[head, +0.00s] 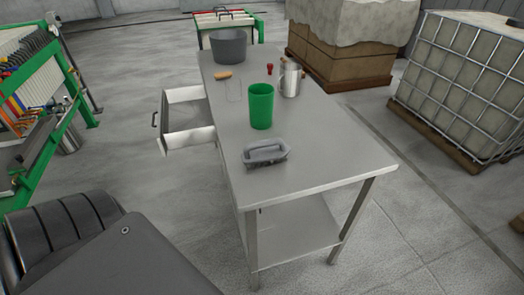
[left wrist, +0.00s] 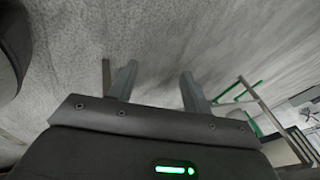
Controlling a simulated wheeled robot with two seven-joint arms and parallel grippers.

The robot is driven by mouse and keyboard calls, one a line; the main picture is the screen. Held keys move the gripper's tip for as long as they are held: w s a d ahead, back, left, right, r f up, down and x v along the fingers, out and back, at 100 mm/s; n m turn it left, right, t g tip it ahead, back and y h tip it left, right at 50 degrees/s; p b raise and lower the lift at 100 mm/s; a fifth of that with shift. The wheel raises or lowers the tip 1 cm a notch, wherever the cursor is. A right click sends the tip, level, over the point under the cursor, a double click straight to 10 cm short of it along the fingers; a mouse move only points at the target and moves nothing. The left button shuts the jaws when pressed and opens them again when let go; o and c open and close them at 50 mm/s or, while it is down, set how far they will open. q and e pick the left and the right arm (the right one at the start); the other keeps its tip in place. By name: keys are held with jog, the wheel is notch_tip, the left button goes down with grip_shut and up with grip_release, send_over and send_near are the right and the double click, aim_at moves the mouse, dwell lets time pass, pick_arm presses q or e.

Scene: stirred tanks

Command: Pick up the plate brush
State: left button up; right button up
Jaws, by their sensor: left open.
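The plate brush (head: 266,153), a grey block with a loop handle on top, lies near the front edge of the steel table (head: 320,165) in the head view. It does not show in the left wrist view. My left gripper (left wrist: 157,82) shows in the left wrist view with its two fingers apart and nothing between them, over bare floor. It does not show in the head view and is away from the brush. My right gripper is in neither view.
A green cup (head: 261,106) stands just behind the brush. A metal canister (head: 291,79), a grey bucket (head: 229,46) and a wooden-handled tool (head: 223,75) are farther back. An open drawer (head: 188,138) juts out at the table's left. The table's front right is clear.

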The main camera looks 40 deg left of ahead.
aim_at(246, 146)
pick_arm(q)
jog(key=w+a+r+m+t, duration=0.3)
jog(key=w+a+r, duration=0.5)
jog(key=r, duration=0.1)
jog(key=w+a+r+m+t+h, duration=0.2)
jog(key=w+r+m+t, duration=0.3)
jog(key=w+r+m, duration=0.75)
jog(key=w+d+r+m+t+h, duration=0.15)
jog(key=d+r+m+h, duration=0.4)
jog(key=r, duration=0.55)
jog(key=w+d+r+m+h, duration=0.25)
jog(key=d+r+m, duration=0.35)
jog(key=r+m, duration=0.35)
jog(key=w+d+r+m+t+h, duration=0.1)
jog(key=w+d+r+m+h, duration=0.2)
jog(key=d+r+m, duration=0.65)
jog(key=w, duration=0.1)
jog(key=w+r+n, duration=0.1)
jog(key=w, duration=0.1)
jog(key=w+a+r+n, duration=0.1)
jog(key=shift+w+p, duration=0.3)
jog(key=shift+p, duration=0.1)
jog(key=shift+w+d, duration=0.2)
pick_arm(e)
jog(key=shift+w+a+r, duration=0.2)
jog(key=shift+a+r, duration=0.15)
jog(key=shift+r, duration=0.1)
